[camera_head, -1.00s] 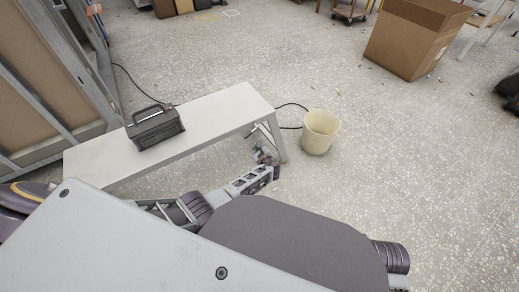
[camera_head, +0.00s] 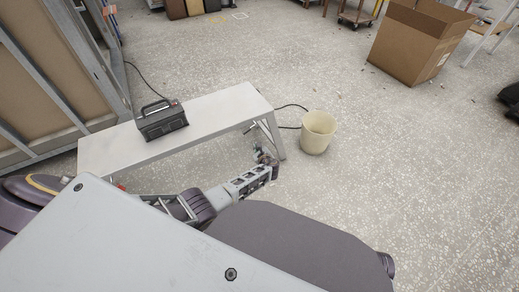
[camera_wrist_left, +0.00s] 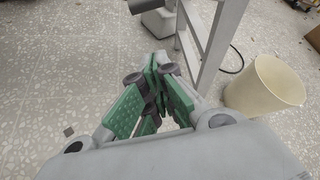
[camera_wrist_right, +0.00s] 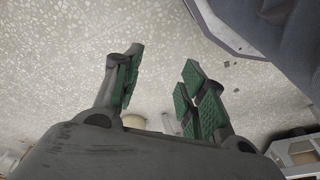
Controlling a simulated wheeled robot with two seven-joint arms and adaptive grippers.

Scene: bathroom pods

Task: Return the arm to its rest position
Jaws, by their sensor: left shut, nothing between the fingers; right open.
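My left arm comes in from the left in the head view, and its gripper (camera_head: 264,160) is low in front of the white bench's right end. In the left wrist view the left gripper's green-padded fingers (camera_wrist_left: 155,88) are closed together with nothing between them. My right gripper (camera_wrist_right: 162,85) shows only in the right wrist view. Its green-padded fingers stand wide apart and empty, with speckled floor behind them. The right gripper is hidden from the head view.
A white bench (camera_head: 215,112) carries a dark box-shaped device (camera_head: 162,122) with a cable. A cream bucket (camera_head: 318,132) stands on the floor by the bench's right leg. A large open cardboard box (camera_head: 410,48) is farther back right. Floor (camera_head: 430,180) on the right is clear.

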